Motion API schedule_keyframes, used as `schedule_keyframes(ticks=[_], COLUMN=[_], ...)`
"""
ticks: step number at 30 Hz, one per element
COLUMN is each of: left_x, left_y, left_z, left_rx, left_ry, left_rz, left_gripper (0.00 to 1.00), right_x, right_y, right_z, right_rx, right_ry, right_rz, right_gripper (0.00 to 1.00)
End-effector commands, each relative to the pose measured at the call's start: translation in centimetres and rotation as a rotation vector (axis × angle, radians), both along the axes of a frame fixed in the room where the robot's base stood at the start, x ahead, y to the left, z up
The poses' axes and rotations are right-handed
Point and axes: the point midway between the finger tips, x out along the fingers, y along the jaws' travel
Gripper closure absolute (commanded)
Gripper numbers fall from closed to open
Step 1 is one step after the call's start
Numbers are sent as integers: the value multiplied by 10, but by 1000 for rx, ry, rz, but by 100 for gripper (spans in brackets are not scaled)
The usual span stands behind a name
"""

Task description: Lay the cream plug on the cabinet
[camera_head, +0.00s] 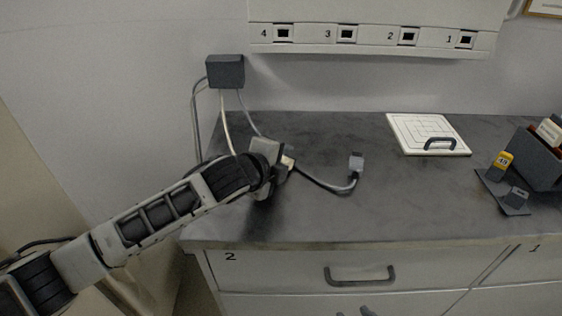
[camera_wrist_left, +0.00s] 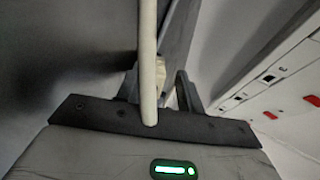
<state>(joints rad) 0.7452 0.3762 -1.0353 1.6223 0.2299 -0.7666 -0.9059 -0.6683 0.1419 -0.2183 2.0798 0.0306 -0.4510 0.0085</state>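My left gripper (camera_head: 284,166) is over the left part of the cabinet top (camera_head: 310,215), shut on the cream plug (camera_head: 289,162). The plug shows as a small pale block at the fingers, mostly hidden by them. In the left wrist view the cream plug (camera_wrist_left: 158,78) sits between the dark fingers, and its cream cable (camera_wrist_left: 147,60) crosses close in front of the camera. In the head view the cream cable (camera_head: 227,130) runs from a grey wall box (camera_head: 225,71) down behind my left wrist. Two small dark tips at the bottom edge may be my right gripper.
A grey plug (camera_head: 356,162) on a grey cable lies right of my left gripper. A white board with a handle (camera_head: 424,133) lies behind it. A grey holder (camera_head: 536,158) with tags stands far right. Numbered sockets (camera_head: 347,34) line the wall. The front middle of the top is clear.

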Motion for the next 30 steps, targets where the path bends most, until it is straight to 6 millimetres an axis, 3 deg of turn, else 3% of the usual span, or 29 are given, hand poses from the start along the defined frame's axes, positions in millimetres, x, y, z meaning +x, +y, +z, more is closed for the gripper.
schedule_keyframes(ticks=[1,16,20,30], left_x=[-4,-9,-24,-84], left_y=[1,6,14,48], left_z=[-12,-13,-2,44], left_rx=[12,14,15,7], left_ry=[24,33,31,12], left_rz=[2,5,2,-1], left_gripper=[54,54,54,54], right_x=[0,1,1,0], right_y=[0,0,-1,-2], right_z=[0,2,6,5], right_rx=[0,1,-3,-12], right_ry=[0,-5,-10,-4], right_rz=[0,2,5,8], right_gripper=[64,64,64,64])
